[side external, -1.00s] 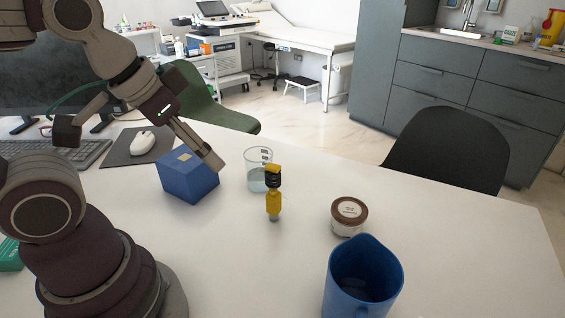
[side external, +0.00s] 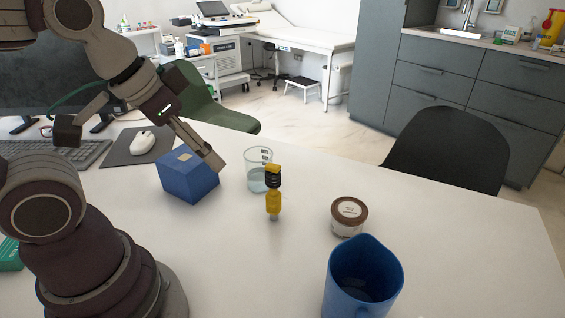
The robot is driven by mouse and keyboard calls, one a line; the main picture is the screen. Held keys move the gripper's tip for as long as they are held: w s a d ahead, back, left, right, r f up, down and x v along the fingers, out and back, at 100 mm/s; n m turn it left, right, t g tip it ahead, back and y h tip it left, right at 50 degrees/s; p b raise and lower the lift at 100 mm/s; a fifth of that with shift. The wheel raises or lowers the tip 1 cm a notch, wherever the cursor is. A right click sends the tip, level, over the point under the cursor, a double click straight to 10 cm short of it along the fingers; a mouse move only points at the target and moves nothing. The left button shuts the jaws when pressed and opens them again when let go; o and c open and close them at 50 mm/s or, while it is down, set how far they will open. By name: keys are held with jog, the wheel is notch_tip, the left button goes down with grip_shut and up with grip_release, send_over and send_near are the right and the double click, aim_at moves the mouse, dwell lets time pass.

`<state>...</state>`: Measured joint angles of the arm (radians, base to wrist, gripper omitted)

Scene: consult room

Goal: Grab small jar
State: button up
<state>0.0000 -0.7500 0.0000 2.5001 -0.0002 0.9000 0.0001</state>
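The small jar (side external: 348,217) has a brown lid with a pale label and a clear or whitish body. It stands upright on the white table, right of centre.
A blue mug (side external: 362,279) stands just in front of the jar. A yellow and black bottle-like item (side external: 273,195), a glass beaker (side external: 257,176) and a blue box (side external: 187,178) stand to its left. The table (side external: 465,245) is clear to the right.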

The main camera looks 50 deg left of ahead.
jog(key=o, duration=1)
jog(key=shift+w, duration=0.1)
jog(key=m+g+h, duration=0.1)
jog(key=m, duration=0.2)
send_over(347, 209)
jog(key=s+a, duration=0.1)
jog(key=s, duration=0.2)
notch_tip(347, 209, down, 11)
jog(key=x, duration=1)
jog(key=shift+d+f, duration=0.25)
